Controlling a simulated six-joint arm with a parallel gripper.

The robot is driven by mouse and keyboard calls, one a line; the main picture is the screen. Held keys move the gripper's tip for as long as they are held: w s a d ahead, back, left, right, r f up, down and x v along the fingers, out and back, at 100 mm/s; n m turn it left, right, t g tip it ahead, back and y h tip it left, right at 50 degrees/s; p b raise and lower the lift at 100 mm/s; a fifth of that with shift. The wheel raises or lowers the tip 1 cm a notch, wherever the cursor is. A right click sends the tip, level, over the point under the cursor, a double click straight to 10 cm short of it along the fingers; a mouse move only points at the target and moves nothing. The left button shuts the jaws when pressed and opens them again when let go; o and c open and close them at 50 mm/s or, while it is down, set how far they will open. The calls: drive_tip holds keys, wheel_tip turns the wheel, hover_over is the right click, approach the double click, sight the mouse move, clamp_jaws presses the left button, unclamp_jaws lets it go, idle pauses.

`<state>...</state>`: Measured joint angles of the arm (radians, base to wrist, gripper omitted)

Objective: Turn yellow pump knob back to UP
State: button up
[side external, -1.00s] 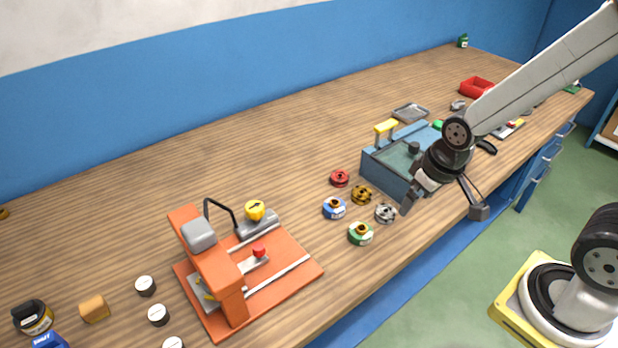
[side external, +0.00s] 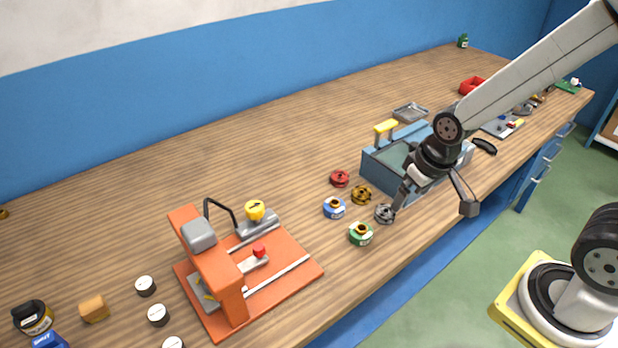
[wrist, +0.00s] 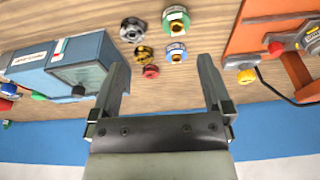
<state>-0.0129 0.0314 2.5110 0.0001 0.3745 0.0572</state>
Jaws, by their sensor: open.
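The yellow pump knob (side external: 255,210) sits on a grey pump body (side external: 259,227) at the back of the orange rickshaw-lift base (side external: 300,262). A dark mark shows on the knob, but I cannot read which way it points. In the wrist view the yellow knob (wrist: 246,76) is at the right, by the orange frame (wrist: 262,35). My gripper (side external: 432,205) is open and empty, above the bench front near the blue-grey box, well to the right of the knob. In the wrist view my gripper (wrist: 162,75) has its fingers wide apart, with nothing between them.
A blue-grey box (side external: 382,177) with a yellow handle stands by my gripper. Several small coloured parts, including a green one (side external: 361,234) and a red one (side external: 340,178), lie between it and the orange lift. The bench behind them is clear.

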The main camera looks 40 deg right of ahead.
drive_tip(key=w+a+m+g, duration=0.1)
drive_tip(key=w+a+m, duration=0.3)
drive_tip(key=w, duration=0.4)
drive_tip(key=w+a+m, duration=0.3)
drive_tip(key=w+a, duration=0.1)
drive_tip(key=w, duration=0.4)
drive_tip(key=m+g, duration=0.2)
drive_tip(key=m, duration=0.5)
hover_over(254, 206)
drive_tip(key=shift+s+d+f, duration=0.1)
drive_tip(key=shift+d+f, duration=0.15)
drive_tip(key=shift+f, duration=0.25)
drive_tip(key=shift+s+d+f, duration=0.1)
drive_tip(key=shift+d+f, duration=0.1)
drive_tip(key=shift+f, duration=0.25)
drive_tip(key=shift+w+a+f, duration=0.1)
drive_tip(key=shift+w+a, duration=0.1)
drive_tip(key=shift+a, duration=0.2)
drive_tip(key=shift+f, duration=3.9)
drive_tip(key=shift+c, duration=0.2)
drive_tip(key=c, duration=1.2)
drive_tip(key=shift+c, duration=0.2)
